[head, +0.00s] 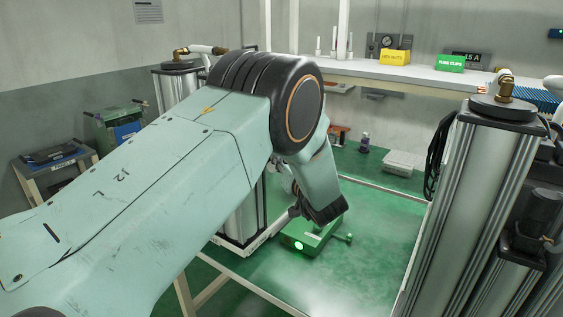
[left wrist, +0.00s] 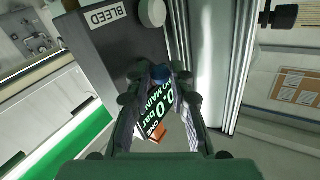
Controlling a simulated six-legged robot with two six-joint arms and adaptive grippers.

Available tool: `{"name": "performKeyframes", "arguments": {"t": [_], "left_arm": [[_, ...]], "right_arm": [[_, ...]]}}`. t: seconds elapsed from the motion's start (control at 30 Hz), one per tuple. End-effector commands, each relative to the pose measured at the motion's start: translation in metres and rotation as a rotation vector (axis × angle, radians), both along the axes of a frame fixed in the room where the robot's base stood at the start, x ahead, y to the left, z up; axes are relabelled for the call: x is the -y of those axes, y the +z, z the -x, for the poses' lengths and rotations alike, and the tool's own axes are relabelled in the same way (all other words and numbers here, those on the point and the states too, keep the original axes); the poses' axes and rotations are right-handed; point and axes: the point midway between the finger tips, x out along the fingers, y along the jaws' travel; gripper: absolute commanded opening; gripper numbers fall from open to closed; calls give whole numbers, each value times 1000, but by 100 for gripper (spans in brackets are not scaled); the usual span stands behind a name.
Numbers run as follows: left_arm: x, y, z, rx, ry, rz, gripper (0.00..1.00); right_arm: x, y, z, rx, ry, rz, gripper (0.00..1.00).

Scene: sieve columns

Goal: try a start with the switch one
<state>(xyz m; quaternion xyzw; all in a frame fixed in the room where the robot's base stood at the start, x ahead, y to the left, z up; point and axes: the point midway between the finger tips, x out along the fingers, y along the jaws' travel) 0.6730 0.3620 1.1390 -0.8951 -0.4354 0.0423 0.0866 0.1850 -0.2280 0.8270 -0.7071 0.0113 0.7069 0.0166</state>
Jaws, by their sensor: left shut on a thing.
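My left arm crosses the head view from the left, and its gripper is mostly hidden there behind the forearm. In the left wrist view my left gripper (left wrist: 160,88) is shut on a small dark blue part (left wrist: 159,72), perhaps a switch knob; which switch it is I cannot tell. My right gripper is not in view.
In the head view a green box (head: 318,238) with a lit green lamp stands low by the left column. A tall metal column (head: 465,205) stands right. A bench (head: 375,72) behind carries yellow and green boxes.

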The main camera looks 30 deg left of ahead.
Motion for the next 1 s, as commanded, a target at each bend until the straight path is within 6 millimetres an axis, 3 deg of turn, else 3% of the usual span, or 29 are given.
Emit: {"name": "performKeyframes", "arguments": {"t": [0.5, 0.53, 0.63, 1.0], "left_arm": [[0, 6, -2, 12, 14, -4, 0], [0, 6, -2, 12, 14, -4, 23], [0, 5, -2, 10, 14, -2, 32], [6, 2, 1, 2, 11, -2, 32]], "right_arm": [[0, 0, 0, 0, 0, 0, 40], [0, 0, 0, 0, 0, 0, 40], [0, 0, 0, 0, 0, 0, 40], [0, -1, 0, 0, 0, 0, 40]]}}
